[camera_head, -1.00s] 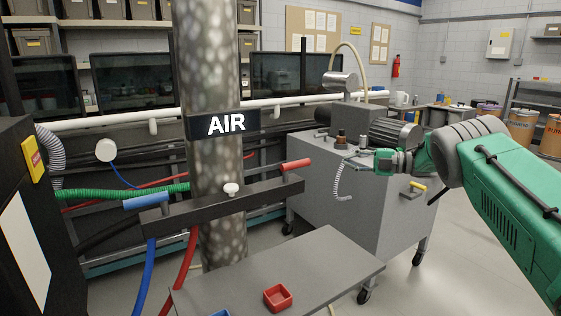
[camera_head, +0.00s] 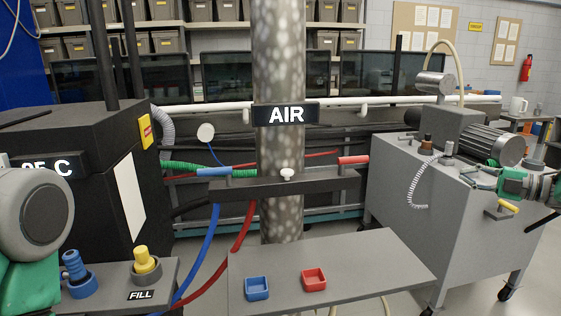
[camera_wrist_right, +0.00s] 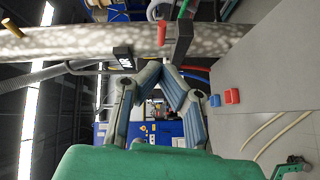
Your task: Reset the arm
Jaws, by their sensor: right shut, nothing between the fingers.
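My right gripper (camera_head: 474,176) shows at the right of the head view, in front of the grey machine cabinet. Its green wrist comes in from the right edge. In the right wrist view its fingers (camera_wrist_right: 163,68) lean together at the tips, shut, with nothing held. My left gripper is out of view; only a grey and green part of my left arm shows at the left edge of the head view.
A mottled column (camera_head: 280,145) marked AIR stands mid-view behind a grey table (camera_head: 360,258) with a blue tray (camera_head: 257,289) and a red tray (camera_head: 314,281). A blue knob (camera_head: 74,268) and yellow knob (camera_head: 146,262) stand left. The grey cabinet (camera_head: 415,225) stands right.

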